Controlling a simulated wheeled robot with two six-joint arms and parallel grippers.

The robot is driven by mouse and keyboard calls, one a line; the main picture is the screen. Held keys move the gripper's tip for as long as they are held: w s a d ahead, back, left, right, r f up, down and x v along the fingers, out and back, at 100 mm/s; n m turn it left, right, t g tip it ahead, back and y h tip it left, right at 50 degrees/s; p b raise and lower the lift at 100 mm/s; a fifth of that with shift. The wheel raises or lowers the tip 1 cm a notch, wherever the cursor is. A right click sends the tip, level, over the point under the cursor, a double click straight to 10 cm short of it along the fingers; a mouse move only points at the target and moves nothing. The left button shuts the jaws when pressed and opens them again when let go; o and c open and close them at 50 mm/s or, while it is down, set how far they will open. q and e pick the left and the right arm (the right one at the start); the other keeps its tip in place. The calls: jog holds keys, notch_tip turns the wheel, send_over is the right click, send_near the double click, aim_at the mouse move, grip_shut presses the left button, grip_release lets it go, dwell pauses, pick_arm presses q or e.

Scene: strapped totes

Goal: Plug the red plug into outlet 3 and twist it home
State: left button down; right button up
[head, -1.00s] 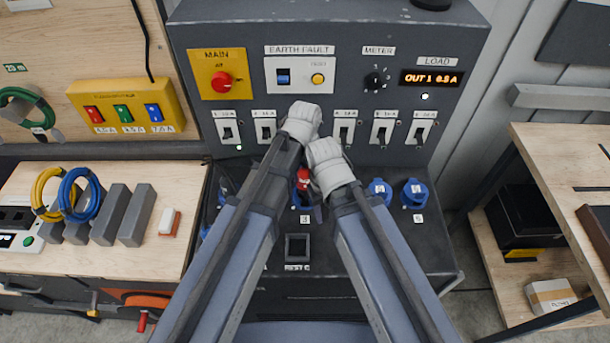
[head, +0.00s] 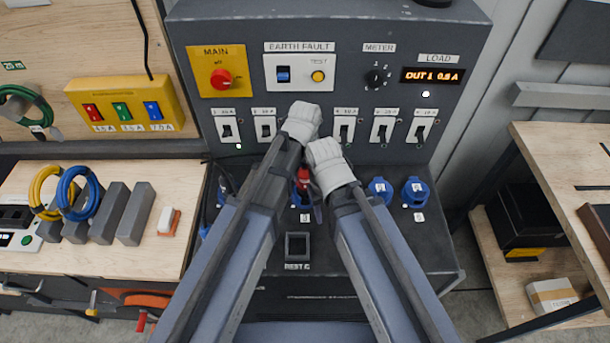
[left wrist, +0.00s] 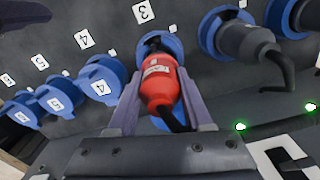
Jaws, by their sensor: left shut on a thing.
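The red plug (left wrist: 160,80) sits between the two fingers of my left gripper (left wrist: 160,88), which is shut on it. The plug's front end is at the blue ring of outlet 3 (left wrist: 150,44), below the label 3. How deep it sits and how far it is turned cannot be told. A dark cable leaves its rear. In the head view the red plug (head: 303,178) shows partly between my arms, with a finger of my left gripper (head: 314,203) beside it. My right gripper is not visible.
In the left wrist view, blue outlet 4 (left wrist: 100,82) is beside outlet 3, and a grey plug (left wrist: 248,42) with a cable fills the neighbouring outlet. The panel has a row of switches (head: 383,130) and a load display (head: 431,77). An empty square rest (head: 298,247) is in front.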

pick_arm(q)
jog(key=shift+f+b, duration=1.55)
jog(key=shift+f, duration=0.05)
pick_arm(e)
jog(key=shift+f, duration=1.6)
pick_arm(q)
jog(key=shift+m, duration=1.4)
jog(key=m, duration=0.2)
jog(key=shift+m, duration=0.4)
pick_arm(e)
jog(key=shift+d, duration=0.1)
pick_arm(q)
jog(key=m, duration=0.3)
jog(key=shift+a, duration=0.1)
